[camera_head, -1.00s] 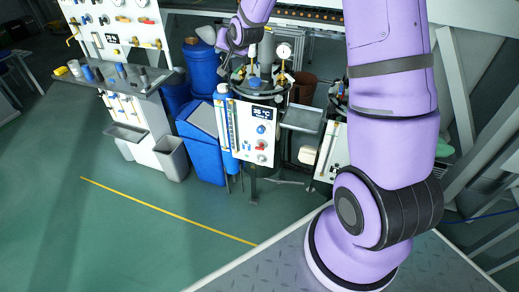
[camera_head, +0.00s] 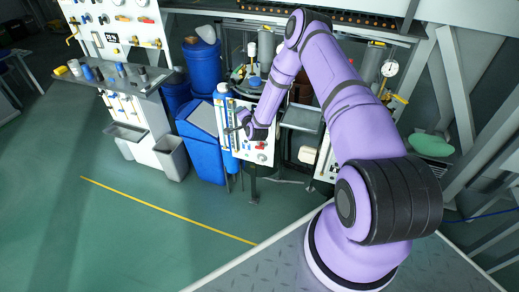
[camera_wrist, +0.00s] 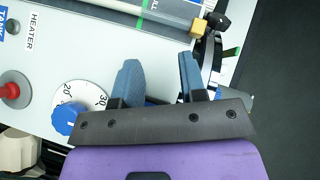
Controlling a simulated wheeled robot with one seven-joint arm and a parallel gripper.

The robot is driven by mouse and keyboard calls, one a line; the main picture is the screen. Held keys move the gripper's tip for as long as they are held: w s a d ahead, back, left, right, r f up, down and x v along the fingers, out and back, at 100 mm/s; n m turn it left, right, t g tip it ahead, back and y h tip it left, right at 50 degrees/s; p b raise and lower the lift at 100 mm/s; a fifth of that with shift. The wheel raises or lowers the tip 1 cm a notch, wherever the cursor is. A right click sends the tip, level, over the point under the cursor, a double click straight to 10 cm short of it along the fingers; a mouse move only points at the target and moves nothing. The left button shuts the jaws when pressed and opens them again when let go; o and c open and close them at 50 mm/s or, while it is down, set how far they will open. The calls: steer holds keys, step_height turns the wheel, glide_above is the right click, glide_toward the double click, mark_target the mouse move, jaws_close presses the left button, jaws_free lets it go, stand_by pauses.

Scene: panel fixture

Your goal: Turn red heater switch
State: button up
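The red heater switch (camera_wrist: 10,91) is a round red knob on a grey base, at the left edge of the wrist view. It shows as a small red spot (camera_head: 262,145) on the white panel (camera_head: 235,148) in the head view. A "HEATER" label (camera_wrist: 30,32) is printed above it. A blue knob (camera_wrist: 65,118) with a numbered dial lies between the switch and my gripper. My gripper (camera_wrist: 159,70) is open, with its two blue-grey fingers apart and nothing between them. It is to the right of the switch in the wrist view and does not touch it.
A clear tube with a brass fitting (camera_wrist: 198,28) and a black valve handle (camera_wrist: 217,21) lie ahead of the fingers. Blue containers (camera_head: 202,65) stand behind and left of the panel. A metal side tray (camera_head: 302,118) is at its right. The floor in front is free.

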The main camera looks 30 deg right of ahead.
steer(key=s+d+f+m+h, duration=0.1)
steer(key=s+f+m+h, duration=0.4)
steer(key=f, duration=0.7)
steer(key=m+h, duration=0.2)
steer(key=m, duration=0.1)
glide_toward(260, 149)
steer(key=x, duration=1.1)
steer(key=shift+a+f, duration=0.1)
steer(key=shift+f, duration=0.05)
jaws_close()
